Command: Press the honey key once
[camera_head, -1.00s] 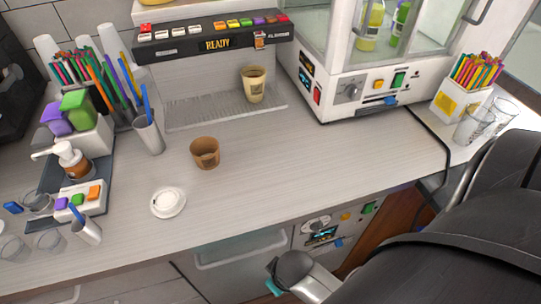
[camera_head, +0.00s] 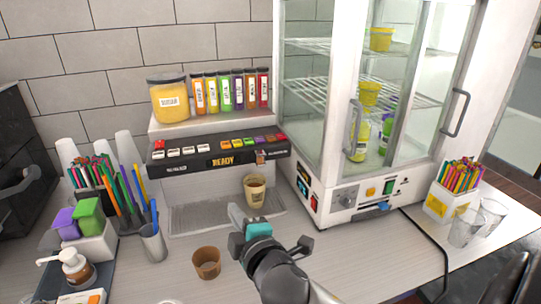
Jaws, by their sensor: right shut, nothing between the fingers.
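The cup sealer's black key panel (camera_head: 218,151) runs across the front of the machine, with a lit READY display (camera_head: 223,162). White keys sit on its left, and a row of coloured keys (camera_head: 249,140) in orange, yellow, green, purple and red sits on its right. The key labels are too small to read, so I cannot tell which one is honey. My right gripper (camera_head: 237,214) is shut and empty. It is in front of and below the panel, apart from the keys. My left gripper is not in view.
A tan cup (camera_head: 255,190) stands on the drip tray (camera_head: 192,216), close behind my right gripper. A brown cup (camera_head: 206,262) stands on the counter. A sugar jar (camera_head: 170,103) and several coloured bottles stand above the panel. A glass-doored cabinet (camera_head: 340,200) is on the right.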

